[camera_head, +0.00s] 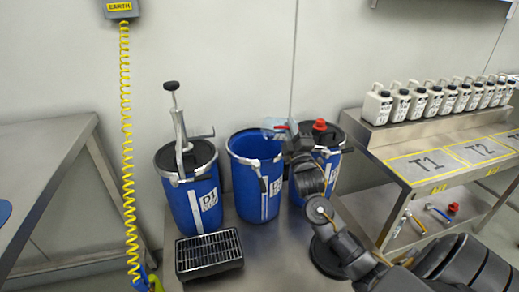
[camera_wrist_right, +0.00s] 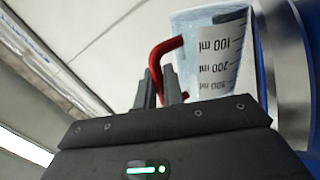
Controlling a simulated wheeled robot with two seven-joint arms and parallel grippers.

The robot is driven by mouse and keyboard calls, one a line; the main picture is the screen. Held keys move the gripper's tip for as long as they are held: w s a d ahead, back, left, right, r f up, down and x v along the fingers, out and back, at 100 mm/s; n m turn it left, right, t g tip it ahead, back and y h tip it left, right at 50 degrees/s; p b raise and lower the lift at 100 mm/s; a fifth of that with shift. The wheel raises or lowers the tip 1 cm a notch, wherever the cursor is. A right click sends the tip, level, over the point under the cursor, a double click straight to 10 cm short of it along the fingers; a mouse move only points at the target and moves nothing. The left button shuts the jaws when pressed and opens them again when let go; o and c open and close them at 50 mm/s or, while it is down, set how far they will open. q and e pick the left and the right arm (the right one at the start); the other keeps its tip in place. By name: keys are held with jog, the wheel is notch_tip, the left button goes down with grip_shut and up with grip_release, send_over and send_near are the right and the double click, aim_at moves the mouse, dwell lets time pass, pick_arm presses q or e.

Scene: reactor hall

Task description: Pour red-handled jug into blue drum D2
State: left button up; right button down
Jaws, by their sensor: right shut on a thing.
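The clear jug (camera_head: 271,123) with a red handle (camera_head: 281,128) is tipped over, above the right rim of the open middle blue drum (camera_head: 255,185). That drum's label is partly turned away, so I cannot read it fully. My right gripper (camera_head: 289,137) is shut on the red handle. In the right wrist view the fingers (camera_wrist_right: 160,85) close on the handle (camera_wrist_right: 163,50), and the jug (camera_wrist_right: 215,55) shows its ml marks. I cannot make out any liquid stream. My left gripper is not in view.
Blue drum D1 (camera_head: 190,200) with a hand pump (camera_head: 178,125) stands left. Another blue drum (camera_head: 329,165) with a red cap (camera_head: 320,125) stands right, partly behind my arm. A black grate box (camera_head: 209,257) is in front. A yellow coiled cable (camera_head: 127,150) hangs left.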

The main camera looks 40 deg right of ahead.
jog(key=shift+a+r, duration=0.1)
jog(key=shift+r, duration=0.05)
jog(key=shift+w+a+r+n+t+y+p, duration=0.15)
jog(key=shift+a+r+n+t+y+p, duration=0.15)
jog(key=shift+a+n+y+p, duration=0.4)
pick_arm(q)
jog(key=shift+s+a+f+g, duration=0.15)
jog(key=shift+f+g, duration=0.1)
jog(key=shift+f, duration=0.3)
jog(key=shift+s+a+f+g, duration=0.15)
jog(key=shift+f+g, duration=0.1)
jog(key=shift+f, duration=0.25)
pick_arm(e)
jog(key=shift+d+f+n, duration=0.1)
jog(key=shift+f+n, duration=0.15)
jog(key=shift+n, duration=0.15)
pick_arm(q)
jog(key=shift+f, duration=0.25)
pick_arm(e)
jog(key=shift+w+a+f+n+t+y, duration=0.1)
jog(key=shift+a+n+t+y, duration=0.1)
jog(key=shift+n+t+y, duration=0.3)
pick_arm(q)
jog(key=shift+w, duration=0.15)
pick_arm(e)
jog(key=shift+a+f+n, duration=0.1)
jog(key=shift+a+n, duration=0.1)
jog(key=shift+n, duration=0.5)
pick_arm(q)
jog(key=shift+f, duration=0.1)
